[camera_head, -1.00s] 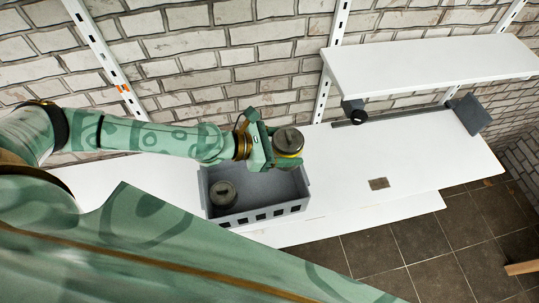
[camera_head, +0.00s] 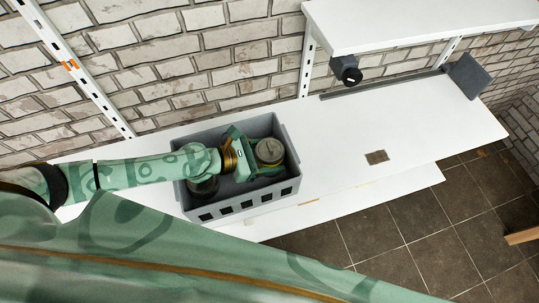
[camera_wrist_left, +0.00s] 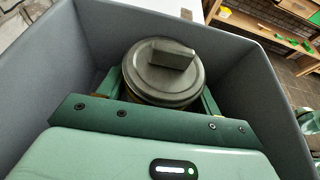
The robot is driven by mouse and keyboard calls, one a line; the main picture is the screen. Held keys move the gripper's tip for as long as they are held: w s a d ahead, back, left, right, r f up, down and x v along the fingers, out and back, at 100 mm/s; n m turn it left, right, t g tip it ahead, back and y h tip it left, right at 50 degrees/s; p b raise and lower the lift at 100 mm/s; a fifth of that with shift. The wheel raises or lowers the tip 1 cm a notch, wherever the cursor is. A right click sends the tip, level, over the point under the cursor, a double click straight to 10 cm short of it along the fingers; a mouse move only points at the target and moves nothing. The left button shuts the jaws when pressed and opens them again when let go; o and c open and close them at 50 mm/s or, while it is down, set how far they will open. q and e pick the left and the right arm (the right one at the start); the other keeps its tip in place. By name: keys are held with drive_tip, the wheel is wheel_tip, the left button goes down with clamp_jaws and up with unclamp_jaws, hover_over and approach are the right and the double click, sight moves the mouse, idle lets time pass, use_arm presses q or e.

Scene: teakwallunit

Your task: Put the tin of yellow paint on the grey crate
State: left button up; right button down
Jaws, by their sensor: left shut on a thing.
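The tin of yellow paint (camera_head: 269,151) has a dark grey lid with a raised bar on top. In the wrist view its lid (camera_wrist_left: 163,72) shows between the two fingers, and the yellow side is mostly hidden. My left gripper (camera_head: 262,153) is shut on the tin and holds it inside the right part of the grey crate (camera_head: 245,204). The crate's walls (camera_wrist_left: 55,62) rise around the gripper and tin in the wrist view. I cannot tell whether the tin touches the crate floor. My right gripper is not in view.
Another dark tin (camera_head: 204,187) stands in the left part of the crate, partly under my left arm. The crate stands on a white shelf (camera_head: 340,180), with a small brown plate (camera_head: 377,157) to its right. A higher white shelf (camera_head: 420,22) overhangs at upper right.

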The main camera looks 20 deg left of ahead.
sight(257, 158)
use_arm(q)
drive_tip(key=shift+f, duration=0.15)
drive_tip(key=o, duration=1.2)
drive_tip(key=shift+o, duration=0.2)
drive_tip(key=shift+s+a+r, duration=0.15)
drive_tip(key=shift+a+r, duration=0.05)
drive_tip(key=shift+r, duration=0.15)
drive_tip(key=v, duration=0.6)
drive_tip(key=shift+f, duration=0.1)
drive_tip(key=shift+s+a+r, duration=0.3)
drive_tip(key=shift+a, duration=0.05)
